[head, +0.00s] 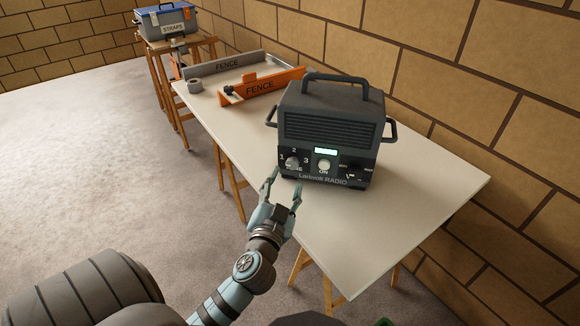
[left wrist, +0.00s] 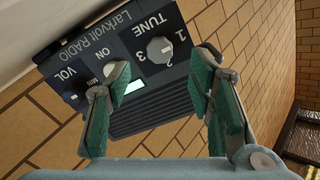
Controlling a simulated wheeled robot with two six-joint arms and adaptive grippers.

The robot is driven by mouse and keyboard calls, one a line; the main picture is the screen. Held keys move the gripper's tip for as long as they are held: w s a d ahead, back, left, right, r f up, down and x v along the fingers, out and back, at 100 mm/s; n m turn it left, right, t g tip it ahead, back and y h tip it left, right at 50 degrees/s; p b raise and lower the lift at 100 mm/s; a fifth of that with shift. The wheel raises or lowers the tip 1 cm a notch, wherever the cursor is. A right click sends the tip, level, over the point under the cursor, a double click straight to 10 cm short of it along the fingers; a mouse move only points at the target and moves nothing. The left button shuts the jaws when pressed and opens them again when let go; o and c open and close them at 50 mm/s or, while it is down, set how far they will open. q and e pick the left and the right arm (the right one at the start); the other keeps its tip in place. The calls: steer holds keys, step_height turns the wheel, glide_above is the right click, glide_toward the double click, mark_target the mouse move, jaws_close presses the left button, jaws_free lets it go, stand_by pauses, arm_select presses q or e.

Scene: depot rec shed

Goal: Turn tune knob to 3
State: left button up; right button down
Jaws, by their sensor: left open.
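The dark grey Larkvolt radio (head: 333,112) stands on the pale table, its front facing me. Its grey round tune knob (head: 292,162) is at the front's left, with 1, 2 and 3 around it. In the left wrist view the radio looks upside down, and the tune knob (left wrist: 160,50) shows clear of the fingers; I cannot surely tell which number it points to. My left gripper (head: 283,182) is open and empty, just in front of and below the knob, apart from it. In the left wrist view its fingers (left wrist: 152,75) straddle the knob's line of sight. My right gripper is not in view.
The ON knob (head: 324,166) sits right of the tune knob, with small controls further right. A straps box (head: 165,22) stands beyond. The table's right is clear.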

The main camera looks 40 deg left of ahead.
mark_target(292, 166)
arm_select(q)
steer(key=x, duration=0.6)
steer(key=shift+w+a, duration=0.15)
steer(key=shift+w, duration=0.1)
jaws_close()
